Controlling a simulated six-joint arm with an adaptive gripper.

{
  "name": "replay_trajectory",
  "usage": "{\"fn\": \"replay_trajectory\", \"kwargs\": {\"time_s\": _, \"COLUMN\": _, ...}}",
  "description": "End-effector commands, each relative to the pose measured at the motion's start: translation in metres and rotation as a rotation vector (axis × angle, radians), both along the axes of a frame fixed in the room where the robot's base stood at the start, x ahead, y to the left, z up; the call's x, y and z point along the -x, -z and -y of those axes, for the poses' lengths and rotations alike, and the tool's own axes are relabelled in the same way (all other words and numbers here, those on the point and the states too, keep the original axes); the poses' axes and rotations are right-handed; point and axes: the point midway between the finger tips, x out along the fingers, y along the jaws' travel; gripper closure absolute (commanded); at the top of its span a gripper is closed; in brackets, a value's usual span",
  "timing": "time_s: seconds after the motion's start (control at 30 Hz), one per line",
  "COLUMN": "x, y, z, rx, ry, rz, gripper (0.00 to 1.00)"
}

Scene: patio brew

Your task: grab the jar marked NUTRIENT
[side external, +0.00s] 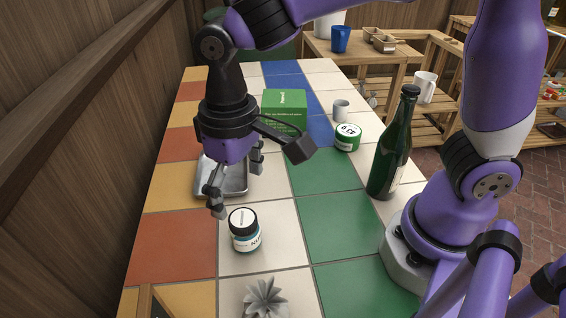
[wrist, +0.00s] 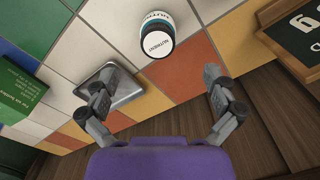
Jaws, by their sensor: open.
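The jar marked NUTRIENT (wrist: 157,40) shows at the top middle of the wrist view, its lid lettering readable and a teal band below. In the side view the same jar (side external: 244,240) stands upright on a cream tile, with a dark-sided lid and a white and teal body. My gripper (side external: 237,186) is open and empty, with its fingers pointing down, above and behind the jar in the side view. In the wrist view its two fingertips (wrist: 162,75) are spread apart below the jar in the picture. I see no contact with the jar.
A metal tray (side external: 235,188) lies under and behind my gripper. A green box (side external: 285,104), a green jar with a white lid (side external: 347,137), a small grey cup (side external: 341,111) and a dark bottle (side external: 391,150) stand farther right. A grey spiky object (side external: 264,297) is near the front.

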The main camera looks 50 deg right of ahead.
Motion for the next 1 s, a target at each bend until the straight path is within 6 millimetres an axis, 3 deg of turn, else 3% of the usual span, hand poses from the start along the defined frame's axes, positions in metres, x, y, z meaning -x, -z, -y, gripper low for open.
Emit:
{"fn": "replay_trajectory", "kwargs": {"time_s": 0.23, "x": 0.001, "y": 0.039, "z": -0.002, "rx": 0.007, "ry": -0.003, "rz": -0.013, "gripper": 0.01}}
{"fn": "replay_trajectory", "kwargs": {"time_s": 0.47, "x": 0.000, "y": 0.061, "z": -0.001, "rx": 0.006, "ry": -0.002, "rz": -0.010, "gripper": 0.01}}
{"fn": "replay_trajectory", "kwargs": {"time_s": 0.7, "x": -0.001, "y": 0.098, "z": 0.003, "rx": 0.007, "ry": -0.004, "rz": -0.011, "gripper": 0.01}}
{"fn": "replay_trajectory", "kwargs": {"time_s": 1.0, "x": -0.002, "y": 0.105, "z": 0.003, "rx": 0.004, "ry": -0.003, "rz": -0.007, "gripper": 0.01}}
